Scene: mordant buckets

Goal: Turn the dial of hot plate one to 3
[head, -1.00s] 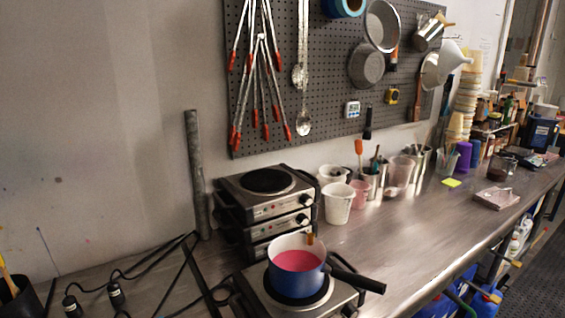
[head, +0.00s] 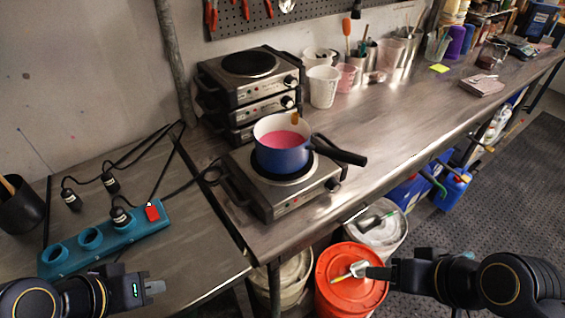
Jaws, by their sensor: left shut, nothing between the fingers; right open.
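A hot plate (head: 262,204) stands on the near part of the metal bench, with a blue pot (head: 283,155) of pink liquid on its burner. Its dark dial (head: 333,184) is at the right end of its front face, below the pot's black handle; its numbers are too small to read. More hot plates (head: 250,88) are stacked behind it, with dials on their fronts. I cannot read which is one. My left gripper (head: 156,287) is shut and empty at the lower left. My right gripper (head: 352,271) is open and empty, in front of the bench. Both are apart from the dials.
A teal power strip (head: 105,240) with plugs and cables lies left of the hot plate. White and pink cups (head: 323,87) stand behind. A red-lidded bucket (head: 350,285) and a white bucket (head: 378,232) stand below the bench edge. The bench right of the pot handle is clear.

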